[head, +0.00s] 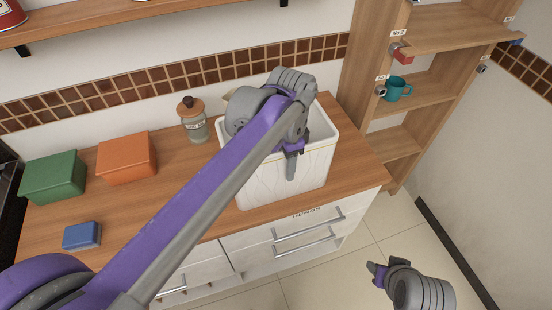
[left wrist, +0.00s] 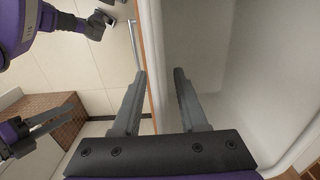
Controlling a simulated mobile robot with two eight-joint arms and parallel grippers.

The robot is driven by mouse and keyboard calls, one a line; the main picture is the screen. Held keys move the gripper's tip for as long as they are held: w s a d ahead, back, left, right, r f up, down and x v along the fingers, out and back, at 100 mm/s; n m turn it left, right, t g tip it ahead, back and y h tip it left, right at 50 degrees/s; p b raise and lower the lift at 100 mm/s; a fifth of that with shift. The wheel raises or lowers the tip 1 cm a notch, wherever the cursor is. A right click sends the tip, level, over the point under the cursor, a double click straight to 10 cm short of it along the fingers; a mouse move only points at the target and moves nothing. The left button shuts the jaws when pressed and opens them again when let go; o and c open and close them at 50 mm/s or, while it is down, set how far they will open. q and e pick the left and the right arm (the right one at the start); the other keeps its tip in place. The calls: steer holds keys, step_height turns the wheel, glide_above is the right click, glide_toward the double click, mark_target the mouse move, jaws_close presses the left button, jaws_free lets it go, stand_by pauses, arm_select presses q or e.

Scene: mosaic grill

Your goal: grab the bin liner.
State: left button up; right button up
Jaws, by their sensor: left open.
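The white bin (head: 255,185), a box with faint line markings and a rounded rim, stands on the wooden counter. I cannot tell a separate liner from the bin itself. My left gripper (head: 292,163) is open at its front rim, pointing down. In the left wrist view the bin's rim (left wrist: 156,55) runs between the open fingers (left wrist: 160,76); one finger is outside the wall and the other is over the pale inside. Contact with the wall is not clear. My right gripper (head: 376,273) is low at the right, away from the bin, its jaws too small to read.
A glass jar (head: 195,122), an orange box (head: 127,158), a green box (head: 53,177) and a blue box (head: 82,236) stand on the counter to the left. A wooden shelf unit (head: 350,75) with a teal mug (head: 397,89) stands at the right. Drawer handles (head: 305,240) stick out in front.

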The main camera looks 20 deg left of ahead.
arm_select(q)
steer(key=shift+f, duration=0.15)
jaws_close()
stand_by(1.4)
